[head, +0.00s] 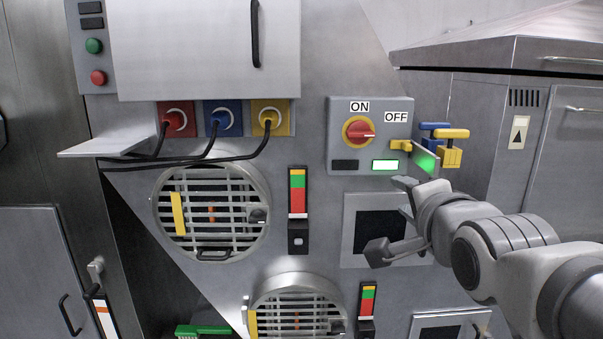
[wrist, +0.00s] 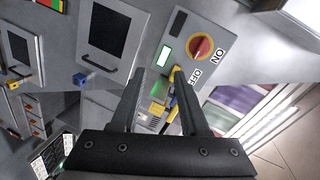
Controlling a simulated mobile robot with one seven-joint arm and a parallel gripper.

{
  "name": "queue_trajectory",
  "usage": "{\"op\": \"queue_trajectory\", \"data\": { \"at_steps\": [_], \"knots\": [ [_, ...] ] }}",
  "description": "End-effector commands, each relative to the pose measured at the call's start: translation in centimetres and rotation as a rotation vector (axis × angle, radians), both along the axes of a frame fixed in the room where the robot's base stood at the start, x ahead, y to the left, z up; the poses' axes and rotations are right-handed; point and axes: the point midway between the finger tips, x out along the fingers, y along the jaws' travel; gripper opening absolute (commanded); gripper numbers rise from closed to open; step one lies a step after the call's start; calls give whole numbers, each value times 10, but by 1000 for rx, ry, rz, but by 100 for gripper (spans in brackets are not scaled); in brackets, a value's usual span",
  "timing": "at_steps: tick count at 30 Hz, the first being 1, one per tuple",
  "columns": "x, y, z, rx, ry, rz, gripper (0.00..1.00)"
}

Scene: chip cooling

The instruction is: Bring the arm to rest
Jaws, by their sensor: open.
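My gripper (head: 390,217) is open and empty in front of the machine, over the dark square window (head: 380,233) below the switch panel. Its two fingers are spread apart, and no object is between them in the head view. My arm reaches in from the right edge. In the wrist view my gripper (wrist: 160,80) shows its two dark fingers apart, with the switch panel (wrist: 192,52) beyond the tips. In the head view the switch panel (head: 345,104) carries a red knob on a yellow disc (head: 358,131), with ON and OFF labels above.
A yellow piece (head: 401,146) and blue and yellow padlock-like pieces (head: 450,150) sit right of the knob, close above my arm. Black cables (head: 150,158) run from the red, blue and yellow sockets. Round grilles (head: 212,240) lie left of my gripper.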

Motion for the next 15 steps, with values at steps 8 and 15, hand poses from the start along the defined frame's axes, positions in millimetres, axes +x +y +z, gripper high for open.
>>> {"op": "queue_trajectory", "data": {
  "at_steps": [8, 15],
  "knots": [
    [-53, 8, -76, -486, 366, 198, 45],
    [-115, 18, -129, -837, 627, 521, 45]
  ]
}}
